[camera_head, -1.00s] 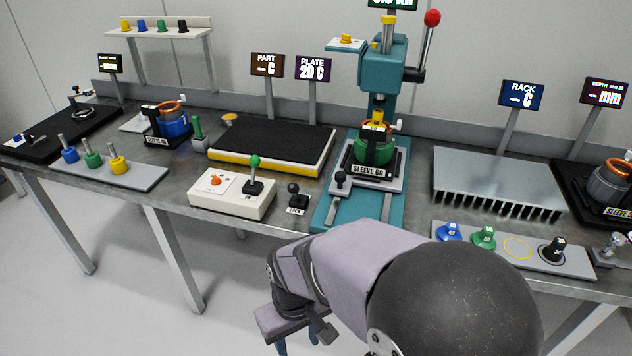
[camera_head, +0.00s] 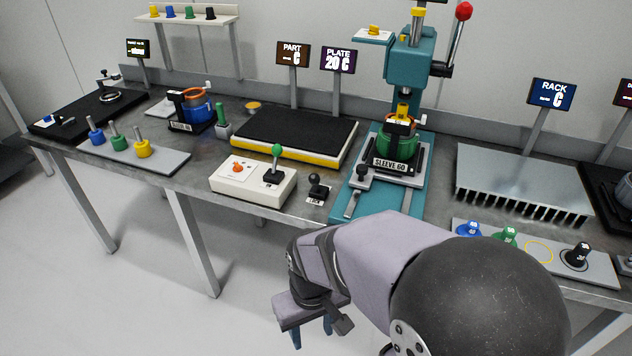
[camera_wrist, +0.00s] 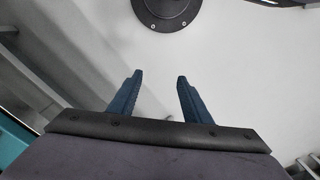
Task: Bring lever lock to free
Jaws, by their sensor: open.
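The lever lock is a small black ball-topped lever (camera_head: 317,188) on a base with a white label reading LOCK, at the bench's front edge in the head view. It stands between the white control box (camera_head: 228,184) with a green-knobbed lever (camera_head: 277,152) and the teal press (camera_head: 409,65). My gripper (camera_head: 311,340) hangs below and in front of the bench, well apart from the lever lock. In the wrist view my gripper (camera_wrist: 160,80) shows two blue fingers spread apart with nothing between them. The lever lock does not show in the wrist view.
A green part (camera_head: 397,145) sits in the press fixture labelled SLEEVE 60. A black-topped plate (camera_head: 295,132) lies behind the control box. A finned rack (camera_head: 520,180) and a tray of coloured knobs (camera_head: 600,267) are at right. Floor in front is clear.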

